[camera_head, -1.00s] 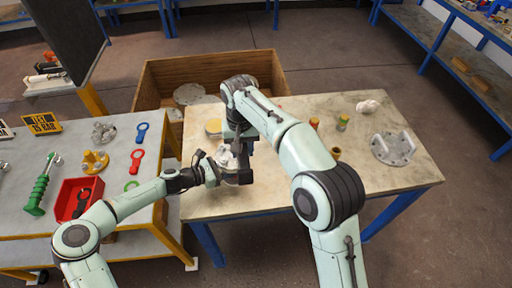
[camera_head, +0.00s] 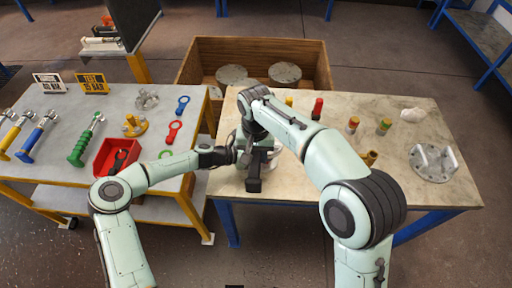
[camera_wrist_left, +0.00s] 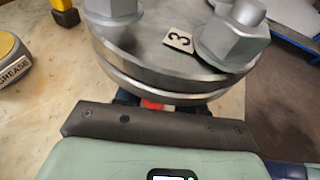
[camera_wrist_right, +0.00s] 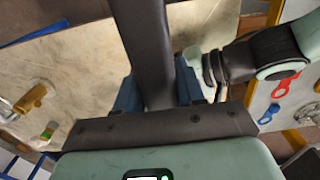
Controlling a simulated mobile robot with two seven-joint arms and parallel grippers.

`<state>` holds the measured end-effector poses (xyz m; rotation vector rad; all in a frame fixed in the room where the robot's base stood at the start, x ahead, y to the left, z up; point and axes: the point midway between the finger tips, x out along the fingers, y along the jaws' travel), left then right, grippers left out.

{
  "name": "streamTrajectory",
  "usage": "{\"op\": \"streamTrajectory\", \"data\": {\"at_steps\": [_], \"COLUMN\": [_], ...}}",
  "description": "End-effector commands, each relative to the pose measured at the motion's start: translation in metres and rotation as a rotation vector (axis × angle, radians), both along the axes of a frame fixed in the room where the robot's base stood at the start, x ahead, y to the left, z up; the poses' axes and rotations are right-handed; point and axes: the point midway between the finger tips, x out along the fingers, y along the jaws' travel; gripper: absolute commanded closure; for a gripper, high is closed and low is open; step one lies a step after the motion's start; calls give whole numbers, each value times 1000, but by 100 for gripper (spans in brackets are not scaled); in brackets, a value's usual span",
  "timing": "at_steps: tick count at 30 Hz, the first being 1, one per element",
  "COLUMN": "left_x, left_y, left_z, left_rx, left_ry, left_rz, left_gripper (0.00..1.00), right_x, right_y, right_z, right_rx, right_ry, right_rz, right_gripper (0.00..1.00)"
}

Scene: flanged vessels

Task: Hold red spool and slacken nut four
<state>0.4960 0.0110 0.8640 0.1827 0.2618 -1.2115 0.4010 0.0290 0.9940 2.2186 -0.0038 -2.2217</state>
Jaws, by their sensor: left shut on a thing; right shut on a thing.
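The flanged vessel (camera_head: 272,157) stands on the right table, mostly hidden behind my arms in the head view. In the left wrist view its grey flange (camera_wrist_left: 150,62) fills the top, with large nuts (camera_wrist_left: 232,42) and a tag reading 3. I cannot make out nut four. My left gripper (camera_head: 236,153) is shut at the vessel's side, on a red part under the flange, seemingly the red spool (camera_wrist_left: 152,104). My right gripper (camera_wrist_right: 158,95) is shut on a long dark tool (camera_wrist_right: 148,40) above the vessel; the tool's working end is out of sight.
A yellow-lidded grease tub (camera_wrist_left: 10,58) is beside the vessel. A wooden crate (camera_head: 300,50) stands behind.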

Motion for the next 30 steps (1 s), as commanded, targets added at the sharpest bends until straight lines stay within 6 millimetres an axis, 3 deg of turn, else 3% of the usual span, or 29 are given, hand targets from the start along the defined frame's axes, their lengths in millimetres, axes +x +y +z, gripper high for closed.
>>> {"op": "streamTrajectory", "data": {"at_steps": [11,30], "left_x": [0,0], "left_y": [0,-1], "left_z": [0,0], "left_rx": [-1,-1], "left_ry": [0,0], "left_rz": [-1,-1], "left_gripper": [85,85], "right_x": [0,0], "right_y": [1,1], "right_z": [2,-18], "right_rx": [4,3], "right_ry": [-6,-5], "right_rz": [0,1], "right_gripper": [98,98]}}
